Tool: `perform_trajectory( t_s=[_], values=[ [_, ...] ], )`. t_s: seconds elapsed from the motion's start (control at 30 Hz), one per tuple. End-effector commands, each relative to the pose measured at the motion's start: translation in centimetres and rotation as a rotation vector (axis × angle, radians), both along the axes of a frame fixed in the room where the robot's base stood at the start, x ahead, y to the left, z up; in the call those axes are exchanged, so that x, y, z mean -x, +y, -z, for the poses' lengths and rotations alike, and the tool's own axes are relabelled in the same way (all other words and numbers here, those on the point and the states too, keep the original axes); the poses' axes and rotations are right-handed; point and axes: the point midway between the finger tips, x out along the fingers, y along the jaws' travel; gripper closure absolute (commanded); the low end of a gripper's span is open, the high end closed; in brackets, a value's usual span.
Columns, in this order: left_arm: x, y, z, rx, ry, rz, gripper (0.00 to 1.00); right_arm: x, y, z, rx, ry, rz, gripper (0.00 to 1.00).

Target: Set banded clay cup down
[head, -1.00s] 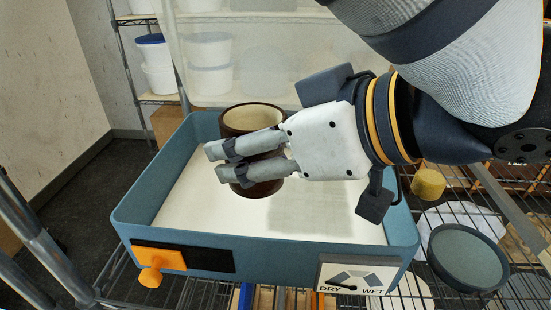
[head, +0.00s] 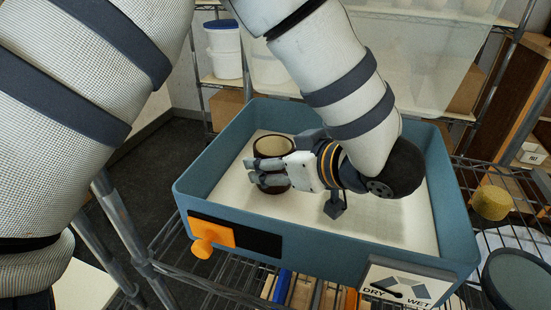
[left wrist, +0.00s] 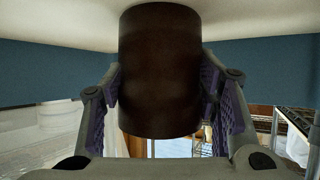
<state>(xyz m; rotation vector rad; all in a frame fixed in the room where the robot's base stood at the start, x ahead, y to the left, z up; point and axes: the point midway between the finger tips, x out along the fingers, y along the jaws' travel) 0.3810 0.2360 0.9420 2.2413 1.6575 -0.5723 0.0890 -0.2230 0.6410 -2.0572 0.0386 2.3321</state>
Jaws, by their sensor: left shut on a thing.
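The banded clay cup (head: 273,146) is dark brown with a pale inside. It is upright, inside a blue tray (head: 330,235) with a pale floor, towards the tray's back left. My left gripper (head: 262,174) lies sideways and is shut around the cup's side. In the left wrist view the cup's dark wall (left wrist: 160,75) fills the space between the two fingers (left wrist: 160,105). The cup's base is at or very near the pale floor; I cannot tell whether it touches. My right gripper is not in view.
The tray stands on a wire rack (head: 165,240). A yellow block (head: 492,203) and a round dark dish (head: 518,278) are at right. The tray floor right of the cup is mostly clear.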

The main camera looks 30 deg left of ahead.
Motion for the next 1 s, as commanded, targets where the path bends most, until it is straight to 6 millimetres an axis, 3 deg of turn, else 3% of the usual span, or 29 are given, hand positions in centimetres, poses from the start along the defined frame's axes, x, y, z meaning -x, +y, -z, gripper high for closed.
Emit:
perform_trajectory(
  t_s=[0.23,0.27,0.33,0.7,1.0],
  values=[
    [0.0,0.0,0.1,-0.001,-0.001,0.0,0.83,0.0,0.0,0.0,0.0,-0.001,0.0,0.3],
    [0.0,0.0,0.1,0.0,-0.001,0.0,0.41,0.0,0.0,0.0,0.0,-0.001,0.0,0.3],
    [0.0,0.0,0.1,0.0,-0.001,0.0,0.26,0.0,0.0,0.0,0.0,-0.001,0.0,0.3],
    [0.0,-0.2,-0.3,0.001,-0.002,0.0,0.26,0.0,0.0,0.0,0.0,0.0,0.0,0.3],
    [2.0,-6.6,-3.9,0.0,-0.004,0.003,0.26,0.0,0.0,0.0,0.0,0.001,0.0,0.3]
  ],
)
